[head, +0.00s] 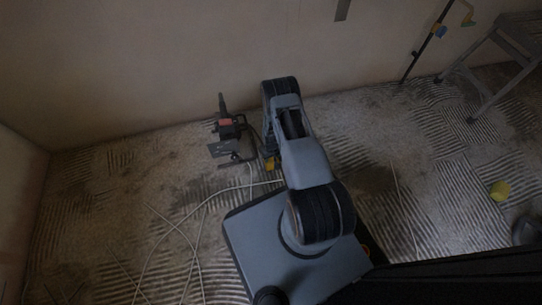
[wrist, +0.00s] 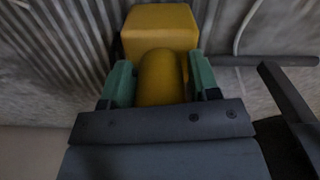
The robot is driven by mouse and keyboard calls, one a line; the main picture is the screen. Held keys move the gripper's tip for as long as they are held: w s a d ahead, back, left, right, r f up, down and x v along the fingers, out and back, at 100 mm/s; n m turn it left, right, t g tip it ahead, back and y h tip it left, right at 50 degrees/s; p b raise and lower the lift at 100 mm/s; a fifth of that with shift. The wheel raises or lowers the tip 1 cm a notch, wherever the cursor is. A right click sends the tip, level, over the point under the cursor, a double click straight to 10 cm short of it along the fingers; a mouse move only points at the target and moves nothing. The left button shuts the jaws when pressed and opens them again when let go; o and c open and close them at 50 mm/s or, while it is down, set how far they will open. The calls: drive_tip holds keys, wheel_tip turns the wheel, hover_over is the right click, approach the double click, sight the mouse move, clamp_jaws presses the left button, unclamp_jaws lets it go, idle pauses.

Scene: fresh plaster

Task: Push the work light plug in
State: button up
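My gripper (wrist: 160,84) has two green fingertips, one on each side of a rounded yellow grip. They appear pressed against it, with no clear gap. The grip (wrist: 160,80) is in front of a wider yellow block (wrist: 160,27); together they look like the plug, though I cannot tell whether the block is part of it or a separate socket. In the head view a small yellow piece (head: 270,163) shows low beside my arm, near the floor. My arm hides most of the gripper there. No prongs or socket holes are visible. The light is dim.
A dark device with a red part (head: 226,122) stands by the wall, just left of my arm. Pale cables (head: 205,205) loop over the ridged floor. A trestle (head: 495,60) and a pole (head: 424,52) are at the right.

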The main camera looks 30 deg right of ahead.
drive_tip(key=shift+o, duration=1.2)
wheel_tip(320, 180, up, 14)
drive_tip(key=p, duration=0.6)
